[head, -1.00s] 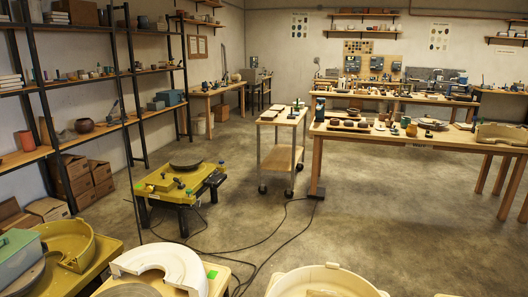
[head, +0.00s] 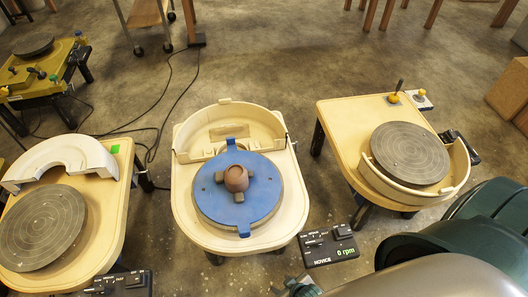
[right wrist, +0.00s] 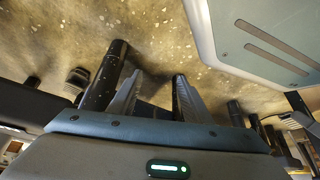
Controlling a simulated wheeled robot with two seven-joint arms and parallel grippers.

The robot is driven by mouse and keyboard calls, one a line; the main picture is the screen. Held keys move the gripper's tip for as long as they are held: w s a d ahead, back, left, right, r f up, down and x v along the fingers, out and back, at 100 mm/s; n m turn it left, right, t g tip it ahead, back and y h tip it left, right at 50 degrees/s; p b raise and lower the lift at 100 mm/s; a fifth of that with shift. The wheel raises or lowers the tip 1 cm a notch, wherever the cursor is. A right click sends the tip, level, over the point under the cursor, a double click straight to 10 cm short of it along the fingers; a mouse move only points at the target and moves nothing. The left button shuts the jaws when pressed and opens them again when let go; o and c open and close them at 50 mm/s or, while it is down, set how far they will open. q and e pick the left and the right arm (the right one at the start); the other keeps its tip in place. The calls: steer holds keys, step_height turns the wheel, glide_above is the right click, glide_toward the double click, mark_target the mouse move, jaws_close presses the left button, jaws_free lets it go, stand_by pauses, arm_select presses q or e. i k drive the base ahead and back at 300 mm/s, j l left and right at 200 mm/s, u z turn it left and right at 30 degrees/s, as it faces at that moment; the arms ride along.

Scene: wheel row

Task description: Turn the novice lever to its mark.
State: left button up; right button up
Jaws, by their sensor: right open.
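The control box marked NOVICE (head: 328,245) sits low at the right of the middle wheel table and reads 0 rpm in green. I cannot make out a lever or its mark on it at this size. The middle wheel table (head: 273,243) bears a blue disc (head: 214,205) with a brown clay piece (head: 236,178) held between blocks. My right gripper (head: 297,286) is at the bottom edge in the head view, just below and left of the box, apart from it. In the right wrist view, its fingers (right wrist: 153,92) are apart and empty. My left gripper is out of view.
A right wheel table (head: 340,115) has a grey wheel head (head: 410,154) and a dark stick lever on a yellow base (head: 394,97). A left wheel table (head: 100,210) has a grey wheel head (head: 42,228). Bare floor (head: 250,60) lies behind; cables cross it.

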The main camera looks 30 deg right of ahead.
mark_target(318, 243)
steer(key=j+z, duration=0.1)
steer(key=z, duration=1.45)
